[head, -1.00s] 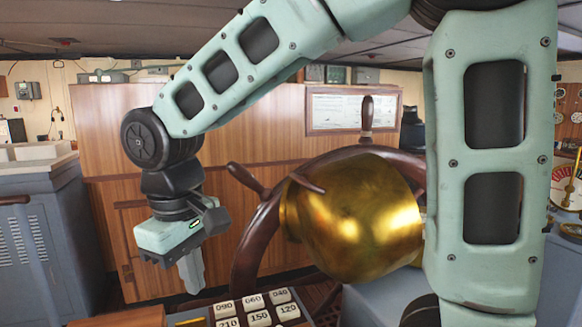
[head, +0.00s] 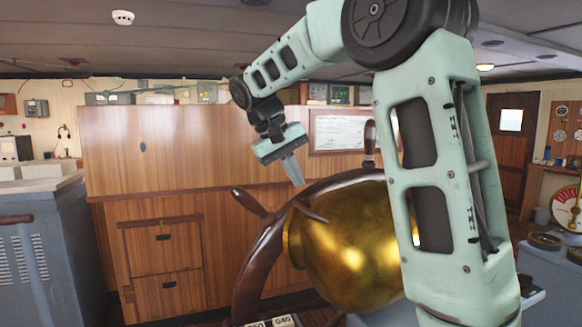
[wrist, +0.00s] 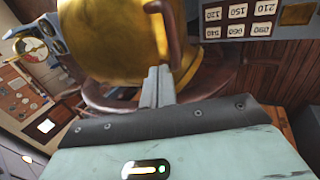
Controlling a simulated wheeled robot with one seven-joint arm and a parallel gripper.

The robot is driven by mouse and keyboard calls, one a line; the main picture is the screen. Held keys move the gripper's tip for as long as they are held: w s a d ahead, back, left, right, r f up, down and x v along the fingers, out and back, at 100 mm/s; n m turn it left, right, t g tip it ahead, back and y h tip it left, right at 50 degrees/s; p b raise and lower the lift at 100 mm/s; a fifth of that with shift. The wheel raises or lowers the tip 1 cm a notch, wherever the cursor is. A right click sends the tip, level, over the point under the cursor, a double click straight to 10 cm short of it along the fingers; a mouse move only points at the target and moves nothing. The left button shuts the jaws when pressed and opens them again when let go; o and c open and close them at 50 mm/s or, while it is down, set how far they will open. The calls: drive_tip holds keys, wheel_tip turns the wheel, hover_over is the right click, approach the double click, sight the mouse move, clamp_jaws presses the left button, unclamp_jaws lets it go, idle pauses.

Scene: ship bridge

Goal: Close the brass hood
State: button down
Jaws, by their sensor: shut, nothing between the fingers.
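The brass hood (head: 345,250) is a large, rounded, shiny gold shell right of centre in the head view, partly hidden by my arm. Its open or closed state cannot be told. It also fills the upper middle of the wrist view (wrist: 105,40), with a darker gold rim. My gripper (head: 298,181) is up and to the left of the hood in the head view, fingers pointing down. In the wrist view its shut fingers (wrist: 160,72) overlap the hood's lower edge. They hold nothing, and contact with the hood cannot be told.
A dark wooden ship's wheel (head: 262,250) with spokes stands around the hood's left side, close below my gripper. Numbered white keys (wrist: 238,12) lie near the hood. A wooden cabinet (head: 150,200) stands behind. A grey console (head: 45,235) is at far left.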

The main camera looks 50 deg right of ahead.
drive_tip(key=shift+p+x, duration=0.45)
drive_tip(key=shift+x, duration=2.45)
